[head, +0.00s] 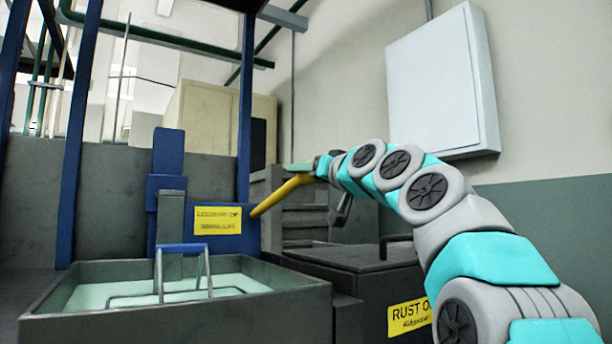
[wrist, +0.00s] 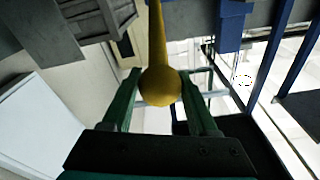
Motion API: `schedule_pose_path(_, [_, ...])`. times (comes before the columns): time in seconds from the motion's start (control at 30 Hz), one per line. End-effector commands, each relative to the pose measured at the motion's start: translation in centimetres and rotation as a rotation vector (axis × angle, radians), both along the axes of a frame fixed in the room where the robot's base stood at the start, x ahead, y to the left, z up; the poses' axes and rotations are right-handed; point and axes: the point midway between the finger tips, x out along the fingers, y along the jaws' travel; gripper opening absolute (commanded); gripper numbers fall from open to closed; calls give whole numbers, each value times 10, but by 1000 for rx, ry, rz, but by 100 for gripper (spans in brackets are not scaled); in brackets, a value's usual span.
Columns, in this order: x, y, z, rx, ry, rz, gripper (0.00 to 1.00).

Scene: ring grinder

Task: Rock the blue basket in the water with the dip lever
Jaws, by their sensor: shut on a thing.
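The dip lever (head: 280,196) is a yellow bar that slants up to the right from the blue post in the head view. My gripper (head: 312,172) is shut on its upper end. In the wrist view the lever's round yellow knob (wrist: 160,86) sits between the two green fingers of my gripper (wrist: 162,98). The basket's blue handle (head: 182,247) stands above the water on two thin uprights. A thin wire frame shows at the water surface, and the rest of the basket is hidden. The grey tank (head: 180,322) holds pale green water (head: 225,285).
A dark lidded box (head: 345,258) with a yellow label reading "RUST O..." (head: 408,318) stands right of the tank, below my arm. The blue post (head: 170,205) carries a yellow sign (head: 218,220). A pale wall cabinet (head: 440,80) hangs behind my arm.

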Motion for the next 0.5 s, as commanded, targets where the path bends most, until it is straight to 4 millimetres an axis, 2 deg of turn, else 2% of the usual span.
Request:
schedule_pose_path(0.07, [0, 0, 1, 0, -1, -1, 0])
schedule_pose_path(0.1, [0, 0, 1, 0, -1, -1, 62])
schedule_pose_path(0.33, [0, 0, 1, 1, -1, -1, 88])
schedule_pose_path(0.5, [0, 0, 1, 1, -2, -1, 88])
